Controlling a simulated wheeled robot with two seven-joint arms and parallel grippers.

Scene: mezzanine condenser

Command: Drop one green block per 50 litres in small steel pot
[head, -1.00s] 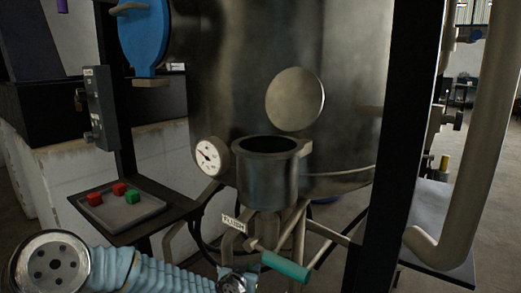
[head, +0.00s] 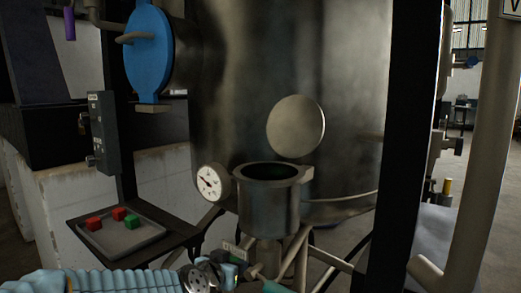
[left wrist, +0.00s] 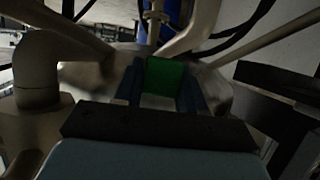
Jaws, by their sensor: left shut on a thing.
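The small steel pot (head: 268,205), a dark open-topped cup, stands in front of the big tank. Its inside is dark and I cannot see any contents. My left gripper (head: 234,266) is low in front of the pot, below its rim and slightly left. It is shut on a green block, which shows between the fingers (left wrist: 162,97) in the left wrist view (left wrist: 165,76). Another green block (head: 131,222) and two red blocks (head: 93,223) lie on the grey tray (head: 125,240) at the left. My right gripper is not in view.
A dial gauge (head: 209,182) sits left of the pot; its reading is too small to tell. The steel tank (head: 240,90) rises behind. A black post (head: 408,130) and thick pipe (head: 485,150) stand right.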

